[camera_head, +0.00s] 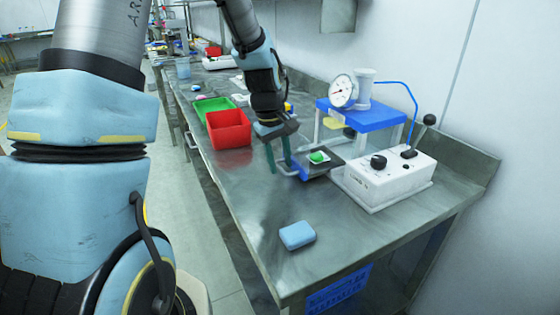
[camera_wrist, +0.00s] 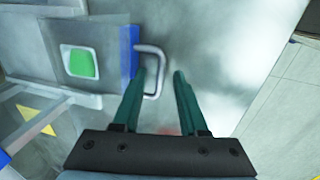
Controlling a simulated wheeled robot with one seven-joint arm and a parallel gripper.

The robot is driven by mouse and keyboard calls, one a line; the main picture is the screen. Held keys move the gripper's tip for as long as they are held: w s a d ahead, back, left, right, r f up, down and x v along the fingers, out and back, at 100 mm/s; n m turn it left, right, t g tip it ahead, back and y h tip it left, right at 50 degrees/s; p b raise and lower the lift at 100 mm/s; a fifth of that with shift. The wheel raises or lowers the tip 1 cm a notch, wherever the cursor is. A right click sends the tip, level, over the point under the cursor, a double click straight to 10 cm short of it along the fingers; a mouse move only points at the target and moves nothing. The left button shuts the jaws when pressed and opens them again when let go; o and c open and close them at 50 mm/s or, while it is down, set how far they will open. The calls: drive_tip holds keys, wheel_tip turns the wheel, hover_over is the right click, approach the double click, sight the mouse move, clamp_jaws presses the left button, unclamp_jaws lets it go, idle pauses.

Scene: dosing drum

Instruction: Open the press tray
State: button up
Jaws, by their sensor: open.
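The press (camera_head: 375,117) has a blue top plate, pale posts and a dial gauge. Its dark tray (camera_head: 325,168) sticks out of the front, with a green piece in a pale holder (camera_head: 318,157) on it. The tray also shows in the wrist view (camera_wrist: 107,80). It has a blue front (camera_wrist: 129,52) with a U-shaped metal handle (camera_wrist: 161,72). My gripper (camera_head: 279,157) is open at the handle. In the wrist view its green fingers (camera_wrist: 160,73) stand on either side of the handle's long bar, with a gap to the right finger.
A white control box (camera_head: 385,178) with black knobs stands right of the tray. A red bin (camera_head: 229,130) and a green tray (camera_head: 212,105) lie to the left. A light-blue block (camera_head: 297,235) sits near the bench's front. The bench between is clear.

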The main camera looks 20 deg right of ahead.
drive_tip(key=shift+r, duration=0.1)
wheel_tip(320, 180, up, 10)
drive_tip(key=a+b, duration=0.1)
drive_tip(key=shift+s+a+r, duration=0.2)
drive_tip(key=shift+a, duration=0.2)
drive_tip(key=shift+a, duration=0.1)
drive_tip(key=s+a+f+m+y, duration=0.1)
drive_tip(key=s+a+f, duration=0.2)
drive_tip(key=a, duration=0.8)
drive_tip(key=s+a+f+m+t, duration=0.1)
drive_tip(key=s+a+f, duration=0.3)
drive_tip(key=a, duration=0.7)
drive_tip(key=shift+s+a+f+m+y, duration=0.2)
drive_tip(key=shift+s+m+y, duration=0.15)
drive_tip(key=shift+m, duration=0.45)
